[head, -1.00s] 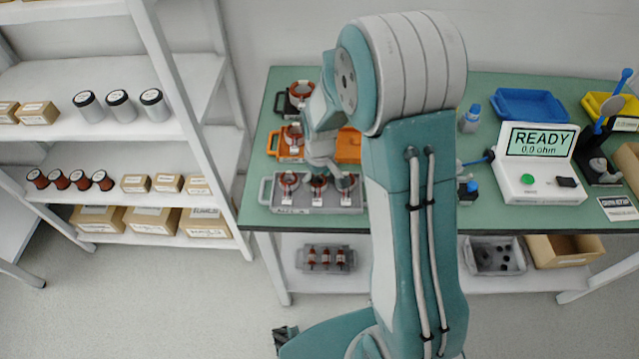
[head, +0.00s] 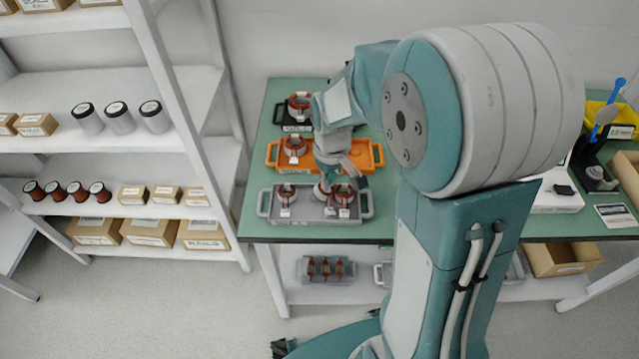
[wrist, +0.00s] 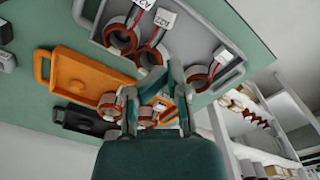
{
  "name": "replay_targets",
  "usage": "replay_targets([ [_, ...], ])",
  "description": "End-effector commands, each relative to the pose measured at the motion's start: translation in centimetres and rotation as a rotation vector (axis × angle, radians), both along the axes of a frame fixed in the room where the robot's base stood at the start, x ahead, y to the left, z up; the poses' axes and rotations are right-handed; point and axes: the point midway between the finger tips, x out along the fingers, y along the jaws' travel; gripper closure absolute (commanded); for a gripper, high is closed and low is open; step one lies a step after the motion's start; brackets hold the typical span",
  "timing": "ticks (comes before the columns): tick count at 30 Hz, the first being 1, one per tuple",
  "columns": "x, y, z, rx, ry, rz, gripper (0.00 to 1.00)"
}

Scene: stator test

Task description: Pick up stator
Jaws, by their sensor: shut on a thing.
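Reddish-brown ring-shaped stators with white tags stand in a grey tray (head: 268,213). A left stator (head: 286,193) and a right stator (head: 344,196) show in the head view. The wrist view shows the same grey tray (wrist: 92,17) with a stator (wrist: 120,39) at one side and another (wrist: 198,80) at the other. My gripper (wrist: 153,80) is shut on the middle stator (wrist: 151,60), between those two. In the head view my gripper (head: 326,185) is low over the grey tray and partly hides this stator. I cannot tell whether it is clear of the tray floor.
An orange tray (head: 355,157) with a stator (head: 295,148) and a black tray (head: 285,124) with another (head: 298,103) stand behind. Shelves (head: 180,205) with boxes and cans stand left. My arm hides much of the table's right side.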

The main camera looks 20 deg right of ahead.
Motion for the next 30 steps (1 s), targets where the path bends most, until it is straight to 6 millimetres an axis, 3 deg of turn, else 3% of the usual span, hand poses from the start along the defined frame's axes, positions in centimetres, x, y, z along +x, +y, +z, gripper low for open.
replay_targets([
  [6, -4.6, -1.7, 2.4, 0.000, -0.002, -0.003, 1.00],
  [12, -7.4, -2.7, 3.7, -0.001, -0.001, -0.003, 1.00],
  [18, -8.6, -3.0, 4.1, 0.000, 0.000, -0.001, 1.00],
  [26, -8.6, -3.1, 4.2, 0.000, 0.001, 0.000, 1.00],
  [27, -8.6, -3.1, 4.2, 0.000, 0.001, 0.000, 0.74],
  [30, -8.6, -3.1, 4.2, 0.000, 0.001, 0.000, 0.29],
])
